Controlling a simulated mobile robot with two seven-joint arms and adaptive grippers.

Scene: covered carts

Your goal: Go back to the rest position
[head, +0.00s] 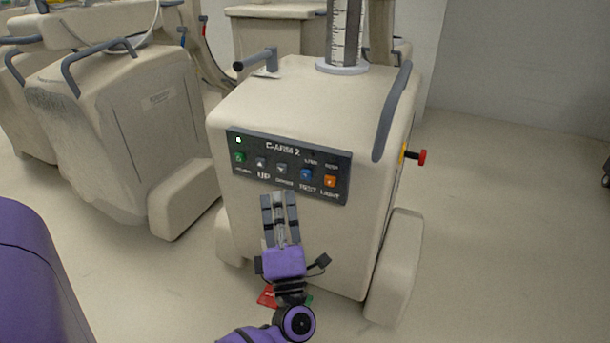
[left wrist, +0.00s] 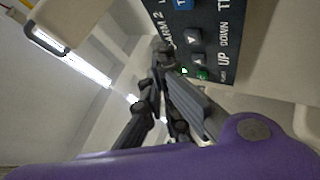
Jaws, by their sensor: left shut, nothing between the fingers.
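My left gripper (head: 279,200) is shut and empty, just in front of and below the control panel (head: 287,164) of the beige cart (head: 290,235). In the head view its fingers point up toward the panel's lower edge; I cannot tell whether they touch it. The panel is dark, lettered "C-ARM 2", with a lit green light at its upper left and several coloured buttons. In the left wrist view the dark fingers (left wrist: 160,70) overlap the view of the panel (left wrist: 200,35). My right gripper is not in view.
A red-tipped knob (head: 422,157) sticks out from the cart's right side. Handles (head: 392,112) rise at its top edges. Other covered carts (head: 120,120) stand at the left and behind. A red piece (head: 267,296) lies low behind my wrist. Floor at the right is open (head: 500,230).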

